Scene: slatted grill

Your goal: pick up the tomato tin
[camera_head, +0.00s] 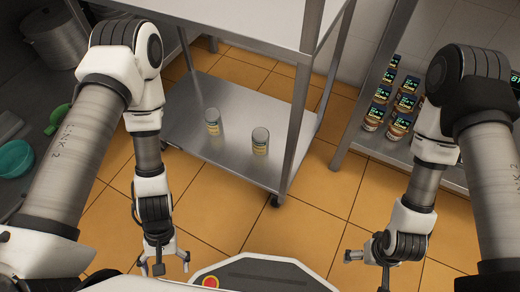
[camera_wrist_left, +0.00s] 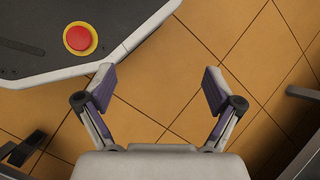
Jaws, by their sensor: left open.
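Two small tins stand upright on the lower metal shelf of a cart in the head view, a left tin (camera_head: 212,122) and a right tin (camera_head: 260,142). Their labels are too small to read, so I cannot tell which is the tomato tin. My left gripper (camera_head: 164,266) is open and empty, low in front of the cart and apart from both tins. In the left wrist view its spread fingers (camera_wrist_left: 158,82) have only floor between them. My right gripper (camera_head: 366,258) is low at the right; its finger opening is unclear. No tin shows in the wrist view.
The cart's lower shelf (camera_head: 190,148) is clear around the tins, with posts at its corners and an upper shelf (camera_head: 245,12) above. Several labelled jars (camera_head: 378,105) stand on a rack at the right. A green bowl (camera_head: 15,158) sits at the left. Open tiled floor lies in front.

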